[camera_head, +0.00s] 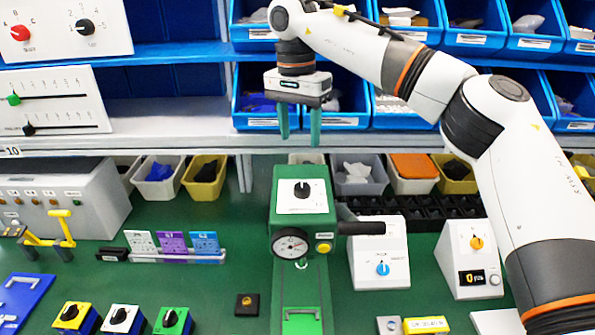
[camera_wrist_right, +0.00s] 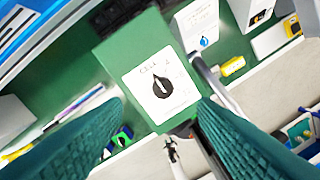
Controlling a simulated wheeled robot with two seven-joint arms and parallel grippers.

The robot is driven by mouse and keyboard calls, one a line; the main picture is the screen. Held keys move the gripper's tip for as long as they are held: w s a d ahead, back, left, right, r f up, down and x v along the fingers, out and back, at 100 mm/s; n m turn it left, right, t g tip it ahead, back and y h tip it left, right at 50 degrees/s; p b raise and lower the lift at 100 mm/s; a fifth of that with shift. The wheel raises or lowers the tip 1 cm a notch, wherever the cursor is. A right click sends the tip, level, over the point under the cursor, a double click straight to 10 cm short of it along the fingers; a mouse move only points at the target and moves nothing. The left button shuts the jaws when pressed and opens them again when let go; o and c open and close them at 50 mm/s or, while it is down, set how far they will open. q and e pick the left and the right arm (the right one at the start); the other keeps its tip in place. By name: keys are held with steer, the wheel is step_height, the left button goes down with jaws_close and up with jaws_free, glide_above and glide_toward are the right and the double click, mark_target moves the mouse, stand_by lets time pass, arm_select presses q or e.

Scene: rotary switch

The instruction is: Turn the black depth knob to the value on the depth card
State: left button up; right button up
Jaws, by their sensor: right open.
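A black knob (camera_head: 302,189) with a white pointer line sits on a white plate on top of the green machine (camera_head: 287,221). In the right wrist view the black knob (camera_wrist_right: 161,87) appears between my fingers, with small print around it. My right gripper (camera_head: 300,138) is open and empty, fingers pointing down, above the knob and apart from it. Three cards stand in a rack at left: a white card (camera_head: 140,243), a purple card (camera_head: 172,244) and a blue card (camera_head: 205,244). Their print is too small to read. My left gripper is not in view.
A dial gauge (camera_head: 290,245) and a yellow button (camera_head: 324,248) are on the machine's front; a black-gripped handle (camera_head: 362,228) sticks out right. White boxes with a blue knob (camera_head: 383,269) and orange knob (camera_head: 476,242) stand right. Shelves with blue bins (camera_head: 470,38) are behind.

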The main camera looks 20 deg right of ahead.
steer(key=p, duration=0.1)
glide_above(303, 185)
step_height(303, 185, down, 6)
steer(key=shift+a+f, duration=0.1)
step_height(303, 185, down, 5)
steer(key=shift+r+p, duration=0.15)
steer(key=shift+p, duration=0.3)
steer(key=c, duration=1)
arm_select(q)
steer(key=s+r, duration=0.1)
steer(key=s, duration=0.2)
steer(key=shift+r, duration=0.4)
